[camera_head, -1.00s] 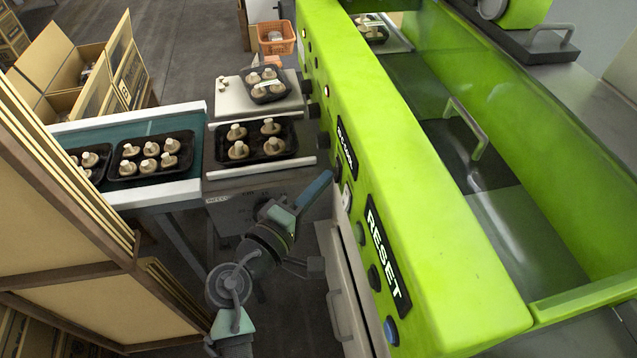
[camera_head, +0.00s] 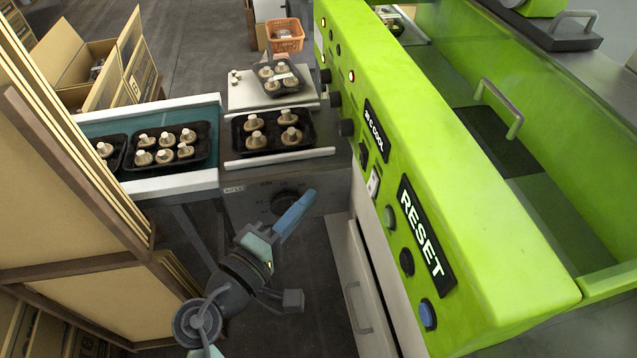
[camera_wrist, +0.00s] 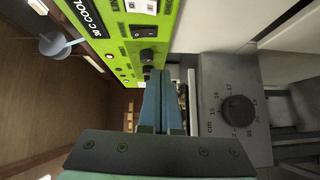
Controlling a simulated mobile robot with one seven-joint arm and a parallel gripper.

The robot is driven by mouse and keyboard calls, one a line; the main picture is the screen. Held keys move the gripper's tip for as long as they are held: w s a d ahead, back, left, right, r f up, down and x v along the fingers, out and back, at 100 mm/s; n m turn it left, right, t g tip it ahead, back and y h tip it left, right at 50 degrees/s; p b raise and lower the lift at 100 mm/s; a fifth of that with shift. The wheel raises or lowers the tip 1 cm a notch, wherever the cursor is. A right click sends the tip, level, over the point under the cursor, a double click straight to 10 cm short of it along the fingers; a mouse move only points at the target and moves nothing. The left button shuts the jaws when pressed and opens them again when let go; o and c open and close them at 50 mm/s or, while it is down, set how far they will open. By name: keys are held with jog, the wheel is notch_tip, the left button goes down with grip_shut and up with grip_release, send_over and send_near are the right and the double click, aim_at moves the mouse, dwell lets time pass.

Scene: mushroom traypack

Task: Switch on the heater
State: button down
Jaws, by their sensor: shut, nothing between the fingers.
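The green machine (camera_head: 490,220) has a control panel along its left side. I can read no heater label. A black rocker switch (camera_wrist: 143,32) sits on the panel in the wrist view, with a white switch (camera_wrist: 140,5) above it. The head view shows the black switch (camera_head: 363,152) and white switch (camera_head: 374,183) between the "COOL" label (camera_head: 376,130) and "RESET" label (camera_head: 426,240). Black knobs (camera_wrist: 148,57) sit nearer my fingertips. My gripper (camera_head: 312,194) is shut and empty, left of the panel and apart from these switches. Its blue fingers also show in the wrist view (camera_wrist: 165,72).
A grey unit has a dial (camera_wrist: 238,112) with a cm scale, right of my fingers in the wrist view. Stacked cardboard (camera_head: 55,170) rises at the left. A blue button (camera_head: 427,313) sits below "RESET".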

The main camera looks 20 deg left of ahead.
jog(key=shift+f+v, duration=0.2)
jog(key=shift+v, duration=1.6)
jog(key=w+d+r+m+t, duration=0.1)
jog(key=w+d+r+m, duration=0.25)
jog(key=r, duration=0.55)
jog(key=w+d+r+m+t+y, duration=0.1)
jog(key=w+d+r+m, duration=0.2)
jog(key=r, duration=0.6)
jog(key=w+d+r+m+t, duration=0.1)
jog(key=w+d+r+m, duration=0.15)
jog(key=r+m, duration=0.45)
jog(key=s+d+r+m+t+y, duration=0.1)
jog(key=s+d+r+t, duration=0.2)
jog(key=r, duration=0.5)
jog(key=s+d+r+t, duration=0.2)
jog(key=s+r, duration=0.3)
jog(key=r, duration=0.3)
jog(key=s+d+r+m+t+y, duration=0.1)
jog(key=s+d+r+t, duration=0.2)
jog(key=r, duration=0.4)
notch_tip(320, 180, up, 15)
jog(key=p, duration=1.5)
jog(key=shift+s+g, duration=0.2)
jog(key=shift+g, duration=0.1)
